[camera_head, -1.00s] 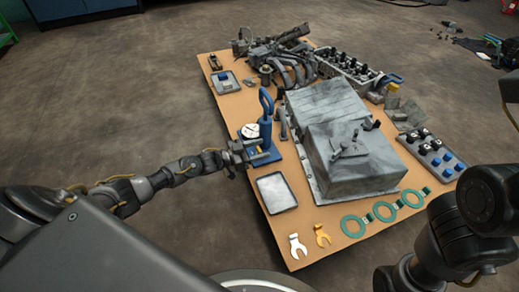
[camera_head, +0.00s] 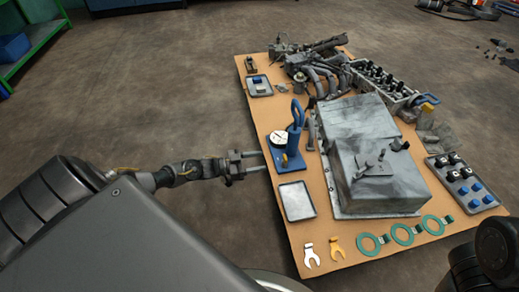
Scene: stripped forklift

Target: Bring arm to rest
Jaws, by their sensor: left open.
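My left gripper (camera_head: 253,165) is open and empty, at the left edge of the wooden board (camera_head: 270,222). Its fingers point right, toward a blue stand with a white dial (camera_head: 287,160), and a small gap shows between them. My left arm comes in from the left, stretched out nearly level. My right arm shows only as dark links at the bottom right corner. Its gripper is out of the picture.
The board holds a grey metal box (camera_head: 375,165), an empty tray (camera_head: 296,201), two spanner-like pieces, green rings (camera_head: 402,234), a tray of knobs (camera_head: 463,182) and engine parts (camera_head: 315,68) at the back. Open floor (camera_head: 140,110) lies left of the board.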

